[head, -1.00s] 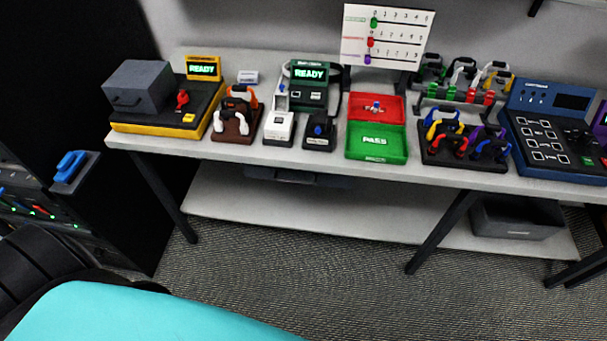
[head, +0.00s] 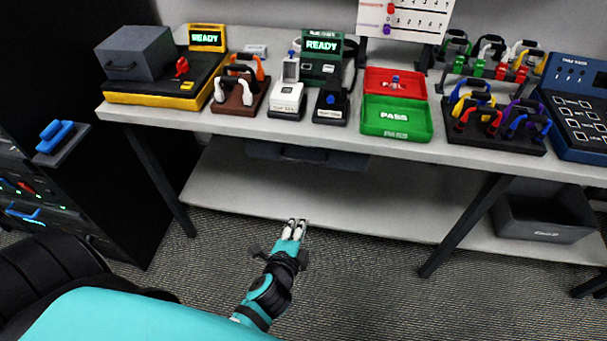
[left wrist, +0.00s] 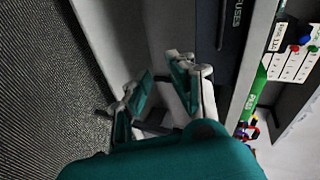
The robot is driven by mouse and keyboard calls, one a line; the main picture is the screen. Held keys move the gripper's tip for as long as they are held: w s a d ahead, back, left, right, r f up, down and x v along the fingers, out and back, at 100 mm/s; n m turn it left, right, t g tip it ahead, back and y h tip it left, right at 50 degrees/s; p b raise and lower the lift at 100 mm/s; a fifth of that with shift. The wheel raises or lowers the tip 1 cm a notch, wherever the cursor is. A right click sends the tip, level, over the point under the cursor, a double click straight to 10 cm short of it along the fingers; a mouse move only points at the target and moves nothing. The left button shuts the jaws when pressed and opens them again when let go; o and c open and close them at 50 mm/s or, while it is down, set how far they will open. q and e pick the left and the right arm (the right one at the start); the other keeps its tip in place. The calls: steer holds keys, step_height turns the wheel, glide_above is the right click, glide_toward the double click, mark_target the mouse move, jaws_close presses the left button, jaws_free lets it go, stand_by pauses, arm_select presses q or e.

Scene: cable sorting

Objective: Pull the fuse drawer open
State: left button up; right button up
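The fuse drawer (head: 308,154) is a dark flat drawer under the tabletop and looks shut. In the left wrist view its dark front (left wrist: 232,45) carries the label "FUSES" beside a long dark handle bar (left wrist: 221,22). My left gripper (head: 296,223) is in front of the table, below and nearer than the drawer in the head view, and apart from it. In the left wrist view the left gripper (left wrist: 160,65) has its fingers spread with nothing between them. My right gripper is not in view.
The workbench top (head: 345,148) above the drawer holds testers, a red and green tray (head: 430,120) and cable racks. A lower shelf (head: 350,205) lies under the drawer. A grey bin (head: 545,215) is at right, a black cabinet (head: 75,160) at left. The carpet in front is free.

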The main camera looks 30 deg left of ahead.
arm_select(q)
step_height(320, 180, up, 8)
steer(key=a+m+t+y+b, duration=0.1)
steer(key=a+t+y, duration=0.1)
steer(key=a, duration=0.1)
glide_toward(303, 160)
steer(key=x, duration=1)
steer(key=shift+w+f, duration=0.15)
steer(key=shift+f, duration=0.2)
jaws_close()
